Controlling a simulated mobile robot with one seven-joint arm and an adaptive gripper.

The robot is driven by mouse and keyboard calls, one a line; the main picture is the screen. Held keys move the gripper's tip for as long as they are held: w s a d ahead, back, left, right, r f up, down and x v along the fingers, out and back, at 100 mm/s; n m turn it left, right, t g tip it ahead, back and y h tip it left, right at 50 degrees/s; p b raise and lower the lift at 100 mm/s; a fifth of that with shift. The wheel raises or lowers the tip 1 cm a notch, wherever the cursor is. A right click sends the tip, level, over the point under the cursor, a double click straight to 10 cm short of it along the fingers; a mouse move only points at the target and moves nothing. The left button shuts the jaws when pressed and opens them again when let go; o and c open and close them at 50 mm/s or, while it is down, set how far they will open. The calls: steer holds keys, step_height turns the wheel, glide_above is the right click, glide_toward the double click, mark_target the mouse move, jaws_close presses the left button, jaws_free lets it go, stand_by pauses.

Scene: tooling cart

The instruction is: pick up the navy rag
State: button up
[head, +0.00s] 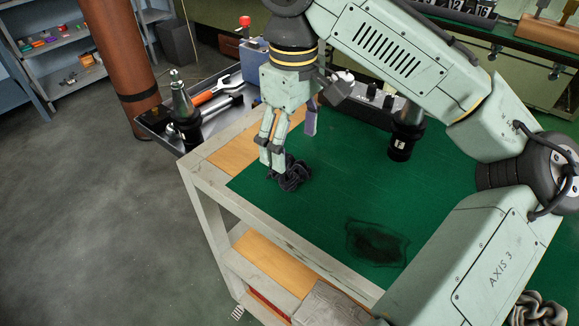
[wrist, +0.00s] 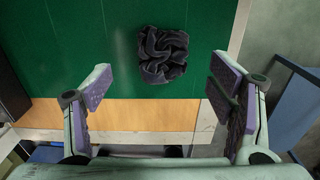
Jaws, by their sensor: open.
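The navy rag (head: 292,175) is a small, dark, crumpled heap on the green mat near the cart's left edge. In the wrist view the rag (wrist: 163,53) lies ahead of the fingertips, nearer the right-hand fingers. My gripper (head: 290,148) hangs down over the mat beside the rag, fingers spread, with nothing between them. In the head view its two paired fingers come down just left of the rag and overlap it slightly; contact cannot be told. The wrist view shows my gripper (wrist: 160,90) open, with purple pads facing inward.
A black cylindrical holder (head: 402,140) stands on the green mat (head: 335,180). A dark flat patch (head: 377,243) marks the mat's front. A black tray (head: 152,118) with wrenches adjoins the cart's left side. The mat's middle is clear.

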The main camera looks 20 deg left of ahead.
mark_target(289, 164)
steer(key=shift+s+a+f+p, duration=0.1)
steer(key=shift+a+f+p, duration=0.1)
steer(key=shift+f, duration=1.25)
steer(key=shift+s+a+f+p, duration=0.1)
steer(key=shift+f+p, duration=0.05)
steer(key=shift+f, duration=1.3)
steer(key=c, duration=1.2)
